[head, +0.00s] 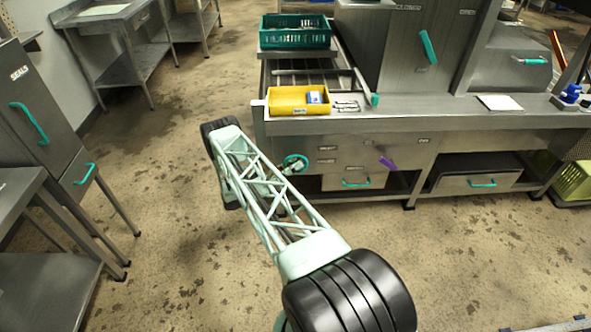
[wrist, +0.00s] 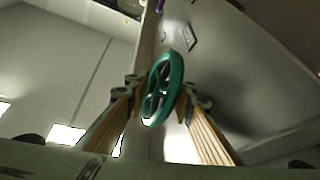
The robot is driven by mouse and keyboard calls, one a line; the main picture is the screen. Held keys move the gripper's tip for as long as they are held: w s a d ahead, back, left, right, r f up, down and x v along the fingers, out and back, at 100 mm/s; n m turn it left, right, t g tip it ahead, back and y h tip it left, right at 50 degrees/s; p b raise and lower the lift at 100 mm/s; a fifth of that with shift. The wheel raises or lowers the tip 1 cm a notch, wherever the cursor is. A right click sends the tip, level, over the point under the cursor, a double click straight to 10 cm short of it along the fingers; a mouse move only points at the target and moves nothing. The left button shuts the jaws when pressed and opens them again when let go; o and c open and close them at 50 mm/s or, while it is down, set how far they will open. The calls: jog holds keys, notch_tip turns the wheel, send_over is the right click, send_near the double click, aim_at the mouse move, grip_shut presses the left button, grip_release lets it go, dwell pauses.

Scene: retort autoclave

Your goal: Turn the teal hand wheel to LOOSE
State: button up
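The teal hand wheel (head: 297,161) is on the front panel of the steel bench, below the yellow bin. In the wrist view the teal hand wheel (wrist: 163,88) shows at a steep slant, its rim and spokes visible. My gripper (wrist: 162,98) has its two fingers apart, one on each side of the wheel, with wooden-looking pads facing inward. Whether either finger touches the rim is not clear. In the head view my gripper (head: 287,178) is close to the wheel and partly hidden by my arm. Small label plates (head: 326,154) sit right of the wheel, too small to read.
A purple handle (head: 387,163) and a drawer with a teal pull (head: 356,182) are on the same front, right of the wheel. The yellow bin (head: 285,110) and a green crate (head: 295,38) stand above. The floor in front is clear.

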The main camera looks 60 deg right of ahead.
aim_at(289, 159)
jog(key=shift+r, duration=2.65)
